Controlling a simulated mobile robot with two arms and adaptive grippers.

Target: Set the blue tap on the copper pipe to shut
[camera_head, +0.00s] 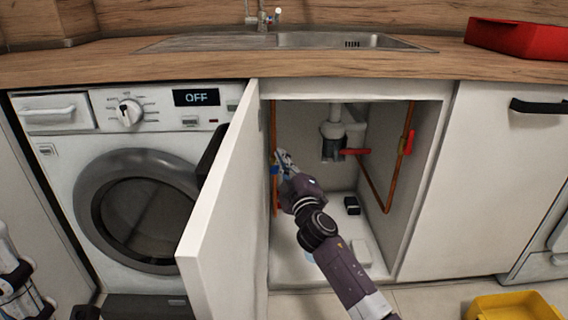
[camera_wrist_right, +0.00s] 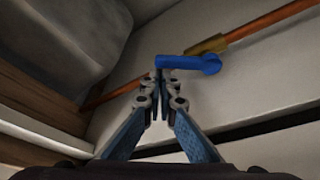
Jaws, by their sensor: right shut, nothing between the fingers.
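The blue tap (camera_wrist_right: 190,63) sits on a brass fitting (camera_wrist_right: 212,44) of the copper pipe (camera_wrist_right: 268,22) in the right wrist view. Its handle points left in that view, at an angle to the pipe. In the head view the blue tap (camera_head: 275,170) is small and partly hidden, on the upright copper pipe (camera_head: 273,125) at the cupboard's left side. My right gripper (camera_wrist_right: 160,84) is shut and empty, its tips close to the free end of the handle; I cannot tell if they touch. It also shows in the head view (camera_head: 281,156). My left gripper cannot be made out.
The open cupboard door (camera_head: 222,200) stands left of my right arm. A red tap (camera_head: 355,152) and another red handle (camera_head: 408,143) are on the cupboard's right pipework. A drain trap (camera_head: 333,142) hangs at the back.

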